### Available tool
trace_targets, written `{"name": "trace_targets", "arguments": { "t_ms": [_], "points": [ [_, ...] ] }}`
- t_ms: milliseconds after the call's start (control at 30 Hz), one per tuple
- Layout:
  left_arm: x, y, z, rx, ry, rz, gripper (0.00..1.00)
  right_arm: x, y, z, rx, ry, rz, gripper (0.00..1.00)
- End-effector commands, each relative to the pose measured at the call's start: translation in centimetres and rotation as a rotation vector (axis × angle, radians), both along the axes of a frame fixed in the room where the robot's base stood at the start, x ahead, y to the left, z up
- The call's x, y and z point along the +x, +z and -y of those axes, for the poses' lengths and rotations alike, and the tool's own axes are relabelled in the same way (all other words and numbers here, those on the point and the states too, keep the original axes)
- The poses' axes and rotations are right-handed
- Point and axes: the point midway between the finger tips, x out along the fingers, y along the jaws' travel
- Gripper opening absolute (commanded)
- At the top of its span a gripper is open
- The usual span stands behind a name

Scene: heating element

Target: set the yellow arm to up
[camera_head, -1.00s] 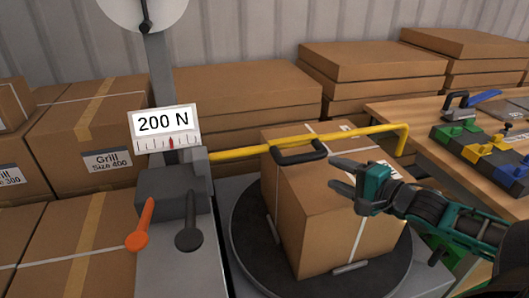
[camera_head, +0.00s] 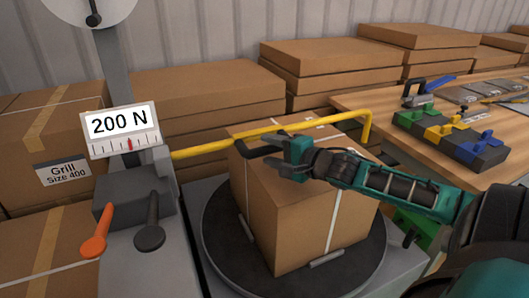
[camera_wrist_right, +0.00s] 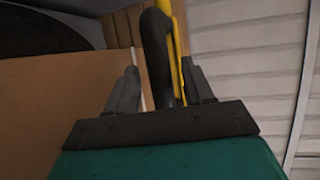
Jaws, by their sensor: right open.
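The yellow arm (camera_head: 320,122) runs from the grey post at left across the top of a cardboard box (camera_head: 290,225), then bends down at its right end. It lies low, close above the box top. My right gripper (camera_head: 255,148) is at the arm's black handle, which it partly hides in the head view. In the right wrist view the black handle (camera_wrist_right: 158,50) lies between the two open fingers, with the yellow bar (camera_wrist_right: 184,75) beside it. The fingers do not appear closed on it. My left gripper is out of view.
The box stands on a dark round turntable (camera_head: 219,252). At left are a 200 N gauge (camera_head: 120,125), an orange lever (camera_head: 96,232) and a dark lever (camera_head: 150,225). A wooden table (camera_head: 360,100) with coloured clamps stands at right. Stacked cartons line the back.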

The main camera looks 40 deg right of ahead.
Motion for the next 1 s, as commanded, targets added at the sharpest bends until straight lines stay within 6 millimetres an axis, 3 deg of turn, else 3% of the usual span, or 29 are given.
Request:
{"name": "trace_targets", "arguments": {
  "t_ms": [300, 733, 1000],
  "points": [
    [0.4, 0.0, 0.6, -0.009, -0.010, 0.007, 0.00, 2.3, -0.5, -0.2, -0.002, 0.000, 0.000, 0.52],
    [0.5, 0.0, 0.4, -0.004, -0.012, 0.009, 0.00, 2.7, -0.5, -0.2, -0.001, -0.001, -0.001, 0.52],
    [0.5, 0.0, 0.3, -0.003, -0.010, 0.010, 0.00, 2.7, -0.5, -0.2, -0.001, 0.000, -0.001, 0.26]
  ]
}}
